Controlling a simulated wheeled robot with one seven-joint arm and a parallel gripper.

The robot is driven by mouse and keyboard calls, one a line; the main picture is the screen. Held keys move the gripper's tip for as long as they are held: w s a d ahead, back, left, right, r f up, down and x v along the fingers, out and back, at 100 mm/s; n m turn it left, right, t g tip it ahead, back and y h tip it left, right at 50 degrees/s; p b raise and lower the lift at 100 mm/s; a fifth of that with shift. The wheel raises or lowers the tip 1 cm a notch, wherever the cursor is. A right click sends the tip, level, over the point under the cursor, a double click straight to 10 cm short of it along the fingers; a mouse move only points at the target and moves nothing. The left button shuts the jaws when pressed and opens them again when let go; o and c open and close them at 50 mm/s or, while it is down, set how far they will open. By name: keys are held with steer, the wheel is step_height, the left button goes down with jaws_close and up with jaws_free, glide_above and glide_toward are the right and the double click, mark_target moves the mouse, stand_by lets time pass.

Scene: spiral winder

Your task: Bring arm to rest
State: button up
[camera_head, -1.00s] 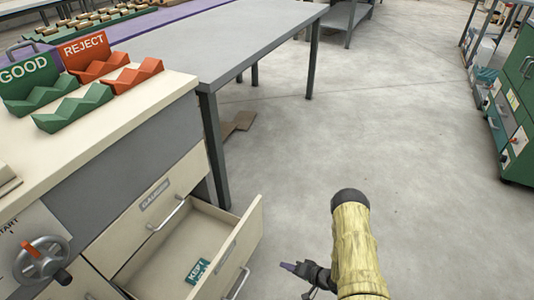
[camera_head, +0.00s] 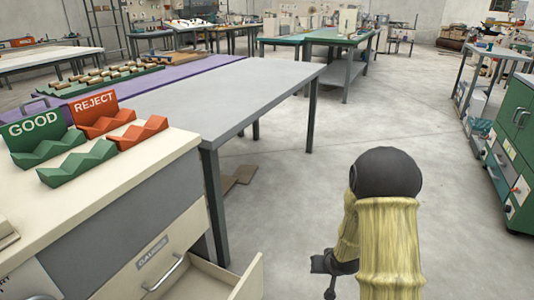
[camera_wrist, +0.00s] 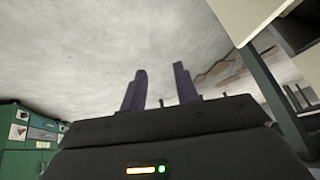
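My arm (camera_head: 390,235), with a yellowish sleeve and a dark rounded joint, is folded upright at the lower right of the head view, over open floor. In the wrist view my gripper (camera_wrist: 160,88) has two dark purple fingers standing apart with nothing between them. It is open and empty. In the head view only dark parts near the wrist show beside the sleeve; the fingertips are not clear there.
A cream cabinet (camera_head: 100,205) at left has an open drawer (camera_head: 245,280) jutting out left of my arm. Green GOOD (camera_head: 40,140) and orange REJECT (camera_head: 100,115) racks stand on it. A grey table (camera_head: 230,90) is behind; a green cabinet (camera_head: 510,150) is right. The middle floor is clear.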

steer(key=s+a+r+g+h, duration=0.1)
steer(key=s+a+r+g, duration=0.15)
steer(key=s+r, duration=1.5)
step_height(320, 180, up, 36)
steer(key=s+p, duration=0.1)
steer(key=p, duration=3.7)
steer(key=shift+d+g, duration=0.2)
steer(key=shift+g, duration=0.25)
